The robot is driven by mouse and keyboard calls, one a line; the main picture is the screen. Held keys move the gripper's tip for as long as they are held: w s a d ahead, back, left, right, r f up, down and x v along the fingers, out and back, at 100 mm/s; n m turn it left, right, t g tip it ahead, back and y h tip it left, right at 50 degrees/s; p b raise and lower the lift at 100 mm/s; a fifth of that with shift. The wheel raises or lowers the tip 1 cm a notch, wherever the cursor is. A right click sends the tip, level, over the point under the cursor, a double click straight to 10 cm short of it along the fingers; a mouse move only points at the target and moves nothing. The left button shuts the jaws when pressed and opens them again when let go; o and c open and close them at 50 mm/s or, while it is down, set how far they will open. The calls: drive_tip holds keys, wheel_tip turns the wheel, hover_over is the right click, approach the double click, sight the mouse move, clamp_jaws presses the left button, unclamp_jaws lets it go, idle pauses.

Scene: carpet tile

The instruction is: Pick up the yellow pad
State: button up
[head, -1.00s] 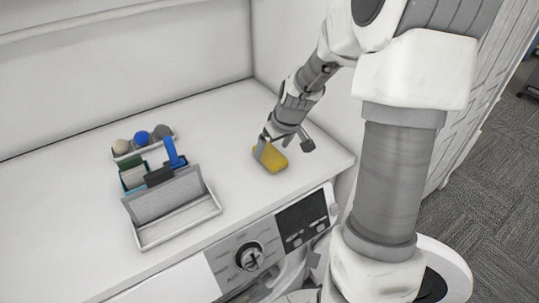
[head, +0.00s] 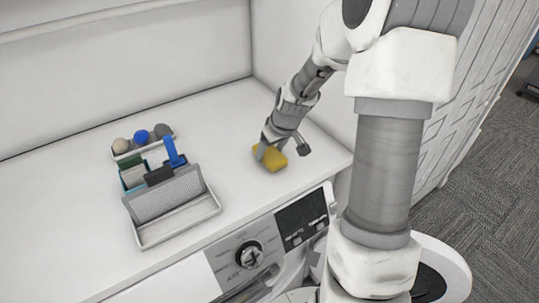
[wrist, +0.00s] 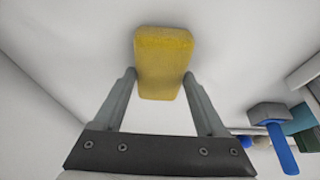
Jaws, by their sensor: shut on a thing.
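The yellow pad (head: 270,157) is a small rounded block at the right part of the white counter. My gripper (head: 270,148) is over it, with its fingers at the pad's sides. In the wrist view the yellow pad (wrist: 162,62) lies between the two fingertips of my gripper (wrist: 160,82), which are shut on its near part. The pad's far end sticks out beyond the fingers. Whether the pad touches the counter or is slightly above it, I cannot tell.
A grey and white caddy (head: 172,202) with a blue-handled brush (head: 174,152) and other pads stands to the left. Behind it is a small tray with several balls (head: 141,138). The counter (head: 225,120) between caddy and pad is clear. A wall stands close behind on the right.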

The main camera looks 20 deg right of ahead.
sight(272, 152)
drive_tip(key=shift+r, duration=0.15)
drive_tip(key=r, duration=0.4)
drive_tip(key=shift+d+r, duration=0.1)
drive_tip(key=shift+d, duration=0.1)
drive_tip(key=s+d+r, duration=0.2)
drive_tip(key=d, duration=0.1)
drive_tip(key=s+d+r+b, duration=0.1)
drive_tip(key=s+d+r, duration=0.1)
drive_tip(key=d, duration=0.1)
drive_tip(key=s+d+r, duration=0.2)
drive_tip(key=d, duration=0.1)
drive_tip(key=shift+d+r, duration=0.3)
drive_tip(key=shift+s, duration=0.15)
